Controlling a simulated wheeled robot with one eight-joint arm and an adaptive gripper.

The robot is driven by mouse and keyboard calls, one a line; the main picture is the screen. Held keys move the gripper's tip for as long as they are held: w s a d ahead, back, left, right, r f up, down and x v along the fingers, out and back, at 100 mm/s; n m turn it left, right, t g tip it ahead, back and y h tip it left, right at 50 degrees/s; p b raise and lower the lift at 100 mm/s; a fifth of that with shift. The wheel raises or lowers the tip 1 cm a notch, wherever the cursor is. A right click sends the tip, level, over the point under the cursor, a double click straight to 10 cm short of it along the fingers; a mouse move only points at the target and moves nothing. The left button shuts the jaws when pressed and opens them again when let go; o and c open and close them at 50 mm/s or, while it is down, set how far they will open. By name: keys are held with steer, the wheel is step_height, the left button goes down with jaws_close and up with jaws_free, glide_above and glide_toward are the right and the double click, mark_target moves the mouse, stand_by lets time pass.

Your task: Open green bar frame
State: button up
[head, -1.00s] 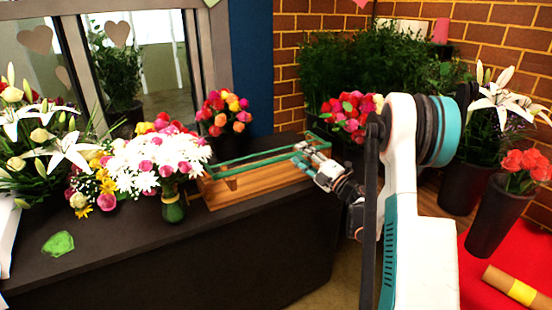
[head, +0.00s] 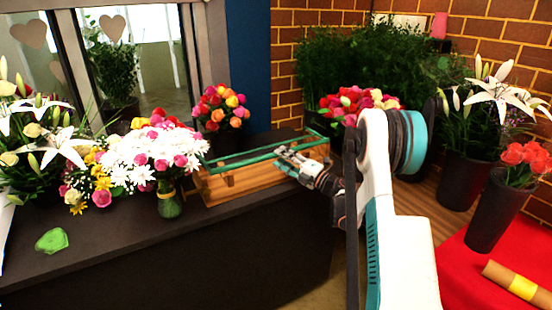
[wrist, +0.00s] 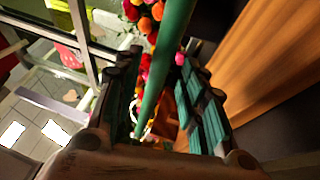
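The green bar frame (head: 240,158) lies along the top of a wooden box (head: 245,184) on the dark counter. My gripper (head: 283,154) is at the bar's right part, reaching in from the right. In the wrist view the green bar (wrist: 168,55) runs lengthwise between the two fingers of my gripper (wrist: 165,112). The fingers are apart, with gaps between them and the bar. The bar's lower end in the wrist view is partly hidden by my gripper. Part of the box's right end is hidden behind my gripper in the head view.
A vase with white and pink flowers (head: 155,155) stands left of the box. Colourful roses (head: 220,108) stand behind it, and pink and red flowers (head: 352,102) behind its right end. A green piece (head: 52,240) lies on the counter (head: 130,235), whose front left is mostly clear.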

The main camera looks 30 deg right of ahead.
steer(key=shift+b+x, duration=0.3)
steer(key=shift+x, duration=1.45)
steer(key=shift+r, duration=0.1)
jaws_close()
